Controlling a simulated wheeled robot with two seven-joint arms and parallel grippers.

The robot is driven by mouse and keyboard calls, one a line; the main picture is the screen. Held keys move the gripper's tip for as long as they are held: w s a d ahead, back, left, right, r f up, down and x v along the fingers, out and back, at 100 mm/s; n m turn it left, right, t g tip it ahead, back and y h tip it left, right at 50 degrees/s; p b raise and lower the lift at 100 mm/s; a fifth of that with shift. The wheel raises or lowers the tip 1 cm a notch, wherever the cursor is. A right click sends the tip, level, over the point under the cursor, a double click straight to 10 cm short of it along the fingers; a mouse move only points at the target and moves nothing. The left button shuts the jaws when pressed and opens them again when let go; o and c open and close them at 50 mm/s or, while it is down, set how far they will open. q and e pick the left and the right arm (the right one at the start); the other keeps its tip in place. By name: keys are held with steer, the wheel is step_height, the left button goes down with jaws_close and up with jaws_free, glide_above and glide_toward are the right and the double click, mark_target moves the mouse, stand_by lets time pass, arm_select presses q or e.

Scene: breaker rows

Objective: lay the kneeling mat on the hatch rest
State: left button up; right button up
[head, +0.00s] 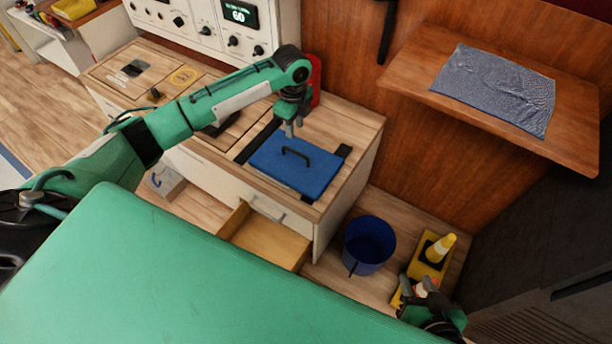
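A flat blue panel with a black handle (316,174) lies on the wooden counter top, and dark strips show at its edges. It looks like the kneeling mat or a hatch cover; I cannot tell which. A grey-blue wrinkled, textured sheet (494,88) lies flat on the wooden wall shelf (412,72) at the upper right. I cannot tell for sure which surface is the hatch rest. My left gripper (292,132) points down just above the panel's far left part, near the handle; its finger gap is unclear. My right gripper (418,287) is low at the right, fingers apart, seemingly empty.
An open drawer (265,240) juts from the counter front. A blue bucket (369,244) and a yellow tray with a cone (437,250) stand on the floor. A red object (315,80) stands behind my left gripper. A control panel (205,22) backs the counter.

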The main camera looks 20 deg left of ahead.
arm_select(q)
steer(key=s+d+f, duration=0.2)
steer(key=d, duration=0.1)
steer(key=s+d+f+n+t+h, duration=0.1)
steer(key=s+d+f, duration=0.1)
steer(key=d+f, duration=0.1)
steer(key=s+d+f+h, duration=0.1)
steer(key=s+d+f, duration=0.1)
steer(key=d, duration=0.3)
steer(key=shift+s+d+f+n+t, duration=0.15)
steer(key=shift+s+f+n+t, duration=0.15)
steer(key=shift+s+f, duration=0.15)
steer(key=s+d+f+n+t+h, duration=0.2)
steer(key=s+d+n+h, duration=0.1)
steer(key=s+d, duration=0.5)
steer(key=s+a+r+n+t, duration=0.1)
steer(key=s+r+n+t, duration=0.6)
steer(key=s+n, duration=0.5)
steer(key=shift+s+a+r, duration=0.15)
steer(key=shift+s+r, duration=0.15)
steer(key=shift+r, duration=0.35)
steer(key=shift+f, duration=0.1)
